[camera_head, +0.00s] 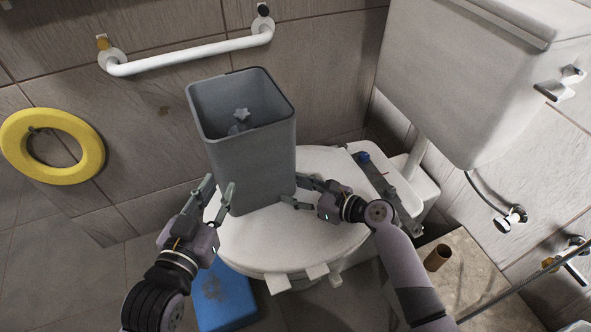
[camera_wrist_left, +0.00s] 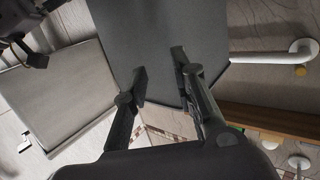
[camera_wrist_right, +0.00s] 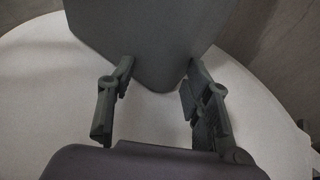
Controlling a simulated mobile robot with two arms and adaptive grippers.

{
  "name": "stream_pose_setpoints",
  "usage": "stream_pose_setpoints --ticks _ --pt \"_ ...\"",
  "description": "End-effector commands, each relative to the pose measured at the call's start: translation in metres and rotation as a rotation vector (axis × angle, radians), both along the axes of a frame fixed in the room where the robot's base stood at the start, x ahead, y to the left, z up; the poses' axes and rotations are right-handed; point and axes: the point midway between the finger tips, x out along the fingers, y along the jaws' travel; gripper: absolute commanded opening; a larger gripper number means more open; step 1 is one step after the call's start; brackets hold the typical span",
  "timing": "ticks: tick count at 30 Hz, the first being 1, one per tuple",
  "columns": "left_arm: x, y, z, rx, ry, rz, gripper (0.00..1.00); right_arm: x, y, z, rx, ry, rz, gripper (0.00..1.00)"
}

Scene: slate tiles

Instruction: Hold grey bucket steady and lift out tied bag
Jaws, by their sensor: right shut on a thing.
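The tall grey bucket (camera_head: 252,165) stands upright on the white toilet lid (camera_head: 262,240). The grey tied bag (camera_head: 240,122) is inside it; its knotted top shows below the rim and the rest is hidden. My right gripper (camera_head: 293,190) is shut on the bucket's lower right corner, and the right wrist view shows a finger on each side of that corner (camera_wrist_right: 155,60). My left gripper (camera_head: 217,187) is open by the bucket's lower left corner, with one finger in front of the wall. In the left wrist view the bucket (camera_wrist_left: 160,45) fills the space beyond its fingertips; contact is unclear.
A white grab rail (camera_head: 190,50) is on the tiled wall behind the bucket. A yellow ring (camera_head: 85,160) hangs at the left. The toilet cistern (camera_head: 465,75) stands at the right. A blue object (camera_head: 222,298) lies low in front, and a cardboard tube (camera_head: 437,258) stands at the right.

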Motion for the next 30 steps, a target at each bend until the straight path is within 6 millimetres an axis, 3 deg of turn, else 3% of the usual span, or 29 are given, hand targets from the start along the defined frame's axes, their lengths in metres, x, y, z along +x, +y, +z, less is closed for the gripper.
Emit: stream_pose_setpoints --ticks 16,25,30 --pt "-0.0001 -0.0002 -0.0003 0.000 0.001 0.000 0.25 0.0000 0.0004 0.0004 0.000 -0.001 0.000 0.00" --pt "0.0000 -0.0002 -0.0004 0.000 0.001 0.000 0.25 0.0001 0.0004 0.0005 0.000 -0.001 0.000 0.00" --pt "0.0000 -0.0002 -0.0004 0.000 0.001 0.000 0.25 0.0000 0.0004 0.0004 0.001 -0.001 0.000 0.12"
